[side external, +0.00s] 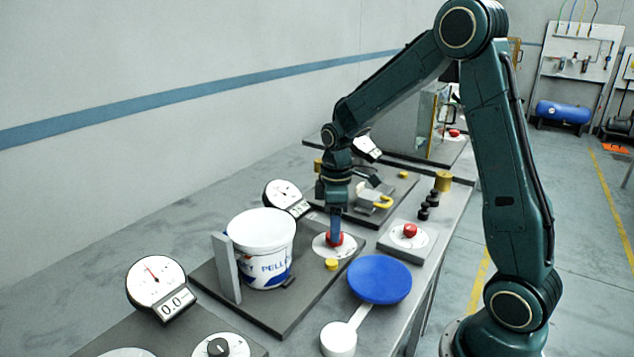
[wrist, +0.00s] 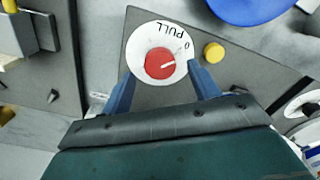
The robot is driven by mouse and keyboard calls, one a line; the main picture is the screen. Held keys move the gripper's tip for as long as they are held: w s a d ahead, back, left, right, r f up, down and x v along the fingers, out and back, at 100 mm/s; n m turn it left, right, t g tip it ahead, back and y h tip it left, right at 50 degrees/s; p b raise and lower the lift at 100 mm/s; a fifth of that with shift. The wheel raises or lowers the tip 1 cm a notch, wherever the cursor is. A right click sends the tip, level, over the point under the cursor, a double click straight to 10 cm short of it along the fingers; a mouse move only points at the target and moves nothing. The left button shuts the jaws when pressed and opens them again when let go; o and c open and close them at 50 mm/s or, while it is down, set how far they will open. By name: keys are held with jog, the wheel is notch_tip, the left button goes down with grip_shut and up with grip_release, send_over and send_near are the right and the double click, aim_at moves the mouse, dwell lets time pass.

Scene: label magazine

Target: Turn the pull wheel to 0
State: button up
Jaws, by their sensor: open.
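The pull wheel is a red knob (wrist: 159,64) on a white round dial (wrist: 149,38) marked PULL and 0. Its white pointer line aims right in the wrist view, a little below the direction of the 0 mark (wrist: 187,45). My gripper (wrist: 161,70) is open, with its blue fingers on either side of the knob and nothing visibly clamped. In the side view my gripper (side external: 336,233) points down over the red knob (side external: 332,241), which it partly hides. Finger contact cannot be told.
A yellow button (wrist: 214,52) sits beside the dial. A white PELL-labelled bucket (side external: 262,255) stands to the left on the same dark plate (side external: 283,316). A blue round dish (side external: 380,279) is in front, and another red knob (side external: 410,230) sits on a plate to the right.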

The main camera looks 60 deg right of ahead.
notch_tip(320, 180, up, 11)
jog(key=shift+f, duration=0.15)
dwell(0.6)
jog(key=s+a+r+m+t, duration=0.2)
jog(key=s+a, duration=0.3)
jog(key=s, duration=0.4)
jog(key=s+a+r+m+t, duration=0.2)
jog(key=s+a, duration=0.4)
jog(key=s, duration=0.4)
jog(key=shift+s+r+m+t, duration=0.35)
jog(key=shift+m+t, duration=0.45)
jog(key=shift+m, duration=0.3)
